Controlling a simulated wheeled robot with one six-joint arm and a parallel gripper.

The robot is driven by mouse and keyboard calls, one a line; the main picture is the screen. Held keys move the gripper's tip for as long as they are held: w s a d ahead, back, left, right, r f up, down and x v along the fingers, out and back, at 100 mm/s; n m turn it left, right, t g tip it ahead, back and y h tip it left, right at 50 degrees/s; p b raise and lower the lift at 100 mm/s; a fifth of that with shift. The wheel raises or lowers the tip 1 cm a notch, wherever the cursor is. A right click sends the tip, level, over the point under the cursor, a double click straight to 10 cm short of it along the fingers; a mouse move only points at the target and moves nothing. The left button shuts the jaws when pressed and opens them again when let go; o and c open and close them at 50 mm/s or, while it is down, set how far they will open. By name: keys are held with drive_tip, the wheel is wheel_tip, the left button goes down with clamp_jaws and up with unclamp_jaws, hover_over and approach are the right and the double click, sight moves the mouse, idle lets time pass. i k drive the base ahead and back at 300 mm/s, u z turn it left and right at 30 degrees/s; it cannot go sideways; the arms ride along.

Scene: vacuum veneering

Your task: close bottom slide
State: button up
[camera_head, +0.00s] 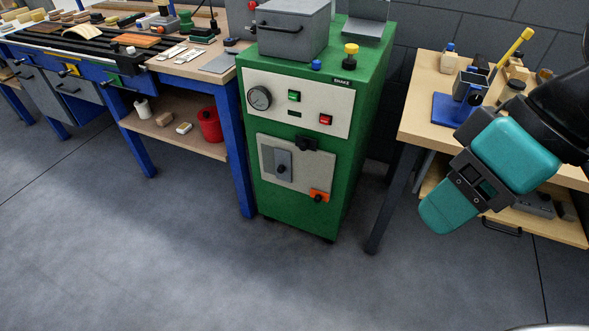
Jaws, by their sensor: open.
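The green cabinet (345,130) has a pale lower panel (309,172). On that panel is a grey slide plate (282,164) with a black knob, upright at the left. A black knob (306,143) sits at the panel's top, and an orange piece (320,195) with a black knob sits at its lower right corner. I cannot tell for certain which part is the bottom slide, nor how far any of them is shut. My gripper (452,205) is at the right, open, in front of the right-hand bench and well apart from the cabinet. Its fingertips are hard to make out.
The right wooden bench (424,112) has a lower drawer or shelf with a black handle (502,228) and grey blocks. A blue-legged workbench (232,140) stands left, with a red bucket (209,124) on its shelf. The floor (200,260) in front is clear.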

sight(318, 196)
drive_tip(key=u, duration=1.75)
drive_tip(key=i, duration=0.6)
drive_tip(key=z, duration=1.85)
